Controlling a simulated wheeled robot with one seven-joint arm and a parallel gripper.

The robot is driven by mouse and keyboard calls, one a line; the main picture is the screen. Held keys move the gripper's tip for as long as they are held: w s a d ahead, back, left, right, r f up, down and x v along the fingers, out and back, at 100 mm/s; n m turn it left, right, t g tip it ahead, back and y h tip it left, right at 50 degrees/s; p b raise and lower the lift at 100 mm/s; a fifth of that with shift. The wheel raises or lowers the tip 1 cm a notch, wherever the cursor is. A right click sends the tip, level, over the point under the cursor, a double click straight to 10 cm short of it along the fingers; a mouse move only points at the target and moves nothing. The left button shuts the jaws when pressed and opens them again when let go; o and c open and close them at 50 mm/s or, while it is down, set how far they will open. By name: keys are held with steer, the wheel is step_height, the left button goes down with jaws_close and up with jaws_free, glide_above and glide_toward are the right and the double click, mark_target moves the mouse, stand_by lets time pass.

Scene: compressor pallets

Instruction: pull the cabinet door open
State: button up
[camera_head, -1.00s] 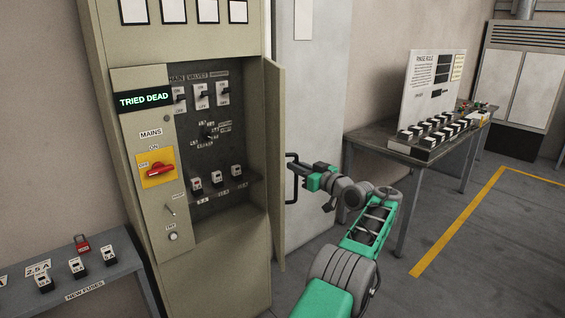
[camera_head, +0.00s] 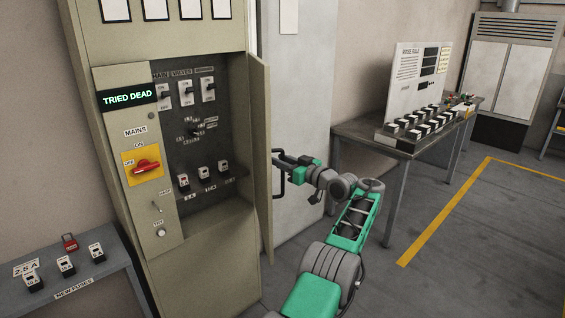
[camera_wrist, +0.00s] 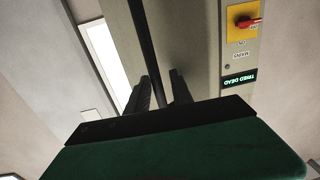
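The tall beige cabinet (camera_head: 205,262) has its door (camera_head: 258,160) standing well open on the right, seen nearly edge-on. A black bar handle (camera_head: 278,182) is on the door's right-hand face. My gripper (camera_head: 282,157) is at the upper part of this handle. In the wrist view my two dark fingers (camera_wrist: 160,92) stand apart. A dark bar (camera_wrist: 145,40), apparently the handle, runs between them, nearer the left finger. A gap shows towards the right finger. The exact contact is hidden.
Inside the cabinet are switches and fuses; a red switch on yellow (camera_head: 142,167) is on its front. A bench with fuses (camera_head: 75,275) is at the lower left. A table (camera_head: 350,130) with a board stands behind my arm. The floor at the right is clear.

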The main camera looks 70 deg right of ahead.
steer(key=shift+o, duration=0.4)
steer(key=shift+s+f, duration=0.1)
steer(key=shift+s, duration=0.2)
steer(key=b+v, duration=0.2)
steer(key=v, duration=0.5)
steer(key=shift+s+b, duration=0.2)
steer(key=shift+b, duration=0.15)
steer(key=shift+c, duration=0.4)
